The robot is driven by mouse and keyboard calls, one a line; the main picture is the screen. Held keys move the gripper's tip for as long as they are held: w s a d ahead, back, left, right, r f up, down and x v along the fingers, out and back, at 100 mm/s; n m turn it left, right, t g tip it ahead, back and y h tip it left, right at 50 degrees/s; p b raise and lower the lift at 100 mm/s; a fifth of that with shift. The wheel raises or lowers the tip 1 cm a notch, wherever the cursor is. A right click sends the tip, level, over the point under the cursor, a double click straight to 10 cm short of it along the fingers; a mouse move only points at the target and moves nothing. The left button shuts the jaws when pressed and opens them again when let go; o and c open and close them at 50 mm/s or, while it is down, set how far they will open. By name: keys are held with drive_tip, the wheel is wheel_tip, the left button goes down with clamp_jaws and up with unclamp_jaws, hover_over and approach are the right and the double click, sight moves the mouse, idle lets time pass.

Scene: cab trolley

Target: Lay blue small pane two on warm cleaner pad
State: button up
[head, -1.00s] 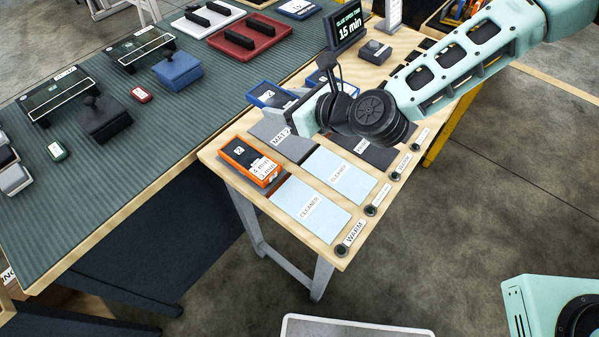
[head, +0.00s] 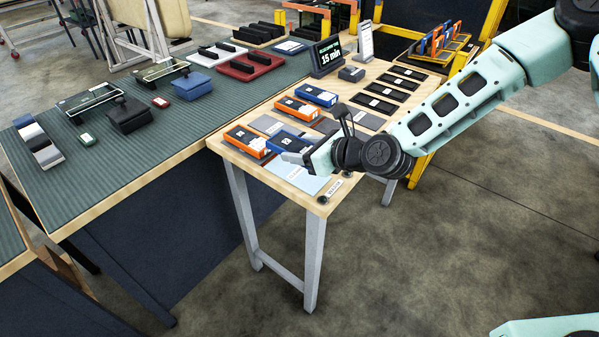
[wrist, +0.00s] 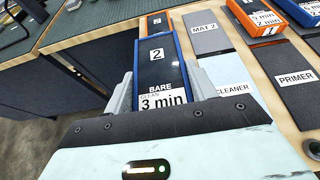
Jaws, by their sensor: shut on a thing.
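My gripper (head: 293,158) is shut on the blue small pane two (head: 287,141), a blue-framed dark pane. In the wrist view my gripper (wrist: 158,90) has the pane (wrist: 157,72) between its fingers, reading "2", "BARE", "CLEAN" and "3 min". The pane is over the near end of the bench. The warm cleaner pad (head: 312,184) is light blue and lies at the near end by the WARM label (head: 335,187); my gripper and the pane cover much of it. I cannot tell how high the pane is above it.
An orange pane (head: 248,140) lies close left of the held pane. Another orange pane (head: 298,108) and a blue pane (head: 317,95) lie farther back. The grey MAT 2 pad (wrist: 205,35) and dark primer pad (wrist: 290,75) are beyond. A timer display (head: 327,56) stands at the back.

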sight(302, 174)
drive_tip(key=shift+f, duration=2.55)
